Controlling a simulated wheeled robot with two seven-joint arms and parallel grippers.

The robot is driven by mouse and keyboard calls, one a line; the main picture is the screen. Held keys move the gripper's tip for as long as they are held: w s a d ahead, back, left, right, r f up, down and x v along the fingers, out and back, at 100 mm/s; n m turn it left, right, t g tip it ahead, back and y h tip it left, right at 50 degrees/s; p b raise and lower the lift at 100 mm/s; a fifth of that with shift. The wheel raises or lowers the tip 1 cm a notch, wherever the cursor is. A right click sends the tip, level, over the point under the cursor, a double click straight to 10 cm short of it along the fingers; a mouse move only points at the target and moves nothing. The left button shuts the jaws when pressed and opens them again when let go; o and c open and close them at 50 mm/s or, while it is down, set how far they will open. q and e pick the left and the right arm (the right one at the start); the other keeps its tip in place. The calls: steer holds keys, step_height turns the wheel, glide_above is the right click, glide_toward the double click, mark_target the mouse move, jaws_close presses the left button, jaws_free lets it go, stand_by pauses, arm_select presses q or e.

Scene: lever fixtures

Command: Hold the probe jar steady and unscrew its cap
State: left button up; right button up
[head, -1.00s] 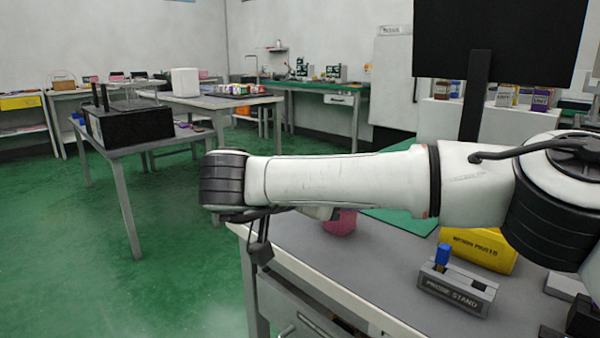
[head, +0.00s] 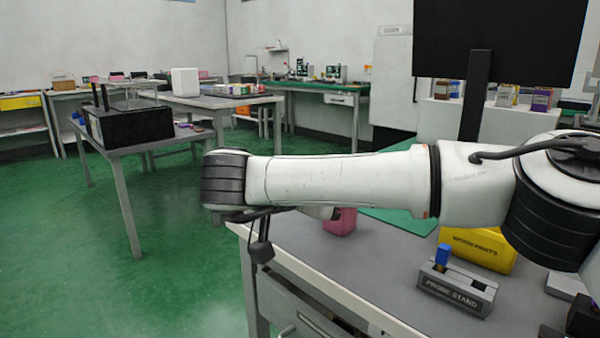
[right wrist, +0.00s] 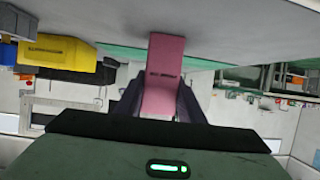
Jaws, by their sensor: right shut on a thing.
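A pink block-like thing (head: 341,222) stands on the grey workbench, its top hidden behind my right arm in the head view. I cannot tell whether it is the probe jar or its cap. In the right wrist view the pink thing (right wrist: 161,75) is between the dark fingers of my right gripper (right wrist: 160,98), which is shut on it. A grey stand labelled PROBE STAND (head: 455,292) with a blue piece (head: 443,252) sits toward the bench front. No separate cap can be made out. My left gripper is not in view.
A yellow labelled box (head: 480,248) stands behind the probe stand. A green mat (head: 402,220) lies behind the pink thing. The grey bench top (head: 375,262) is bare between the pink thing and the stand. A dark monitor (head: 500,38) rises at the back.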

stand_by(0.4)
steer(key=o, duration=1.3)
steer(key=shift+c, duration=0.2)
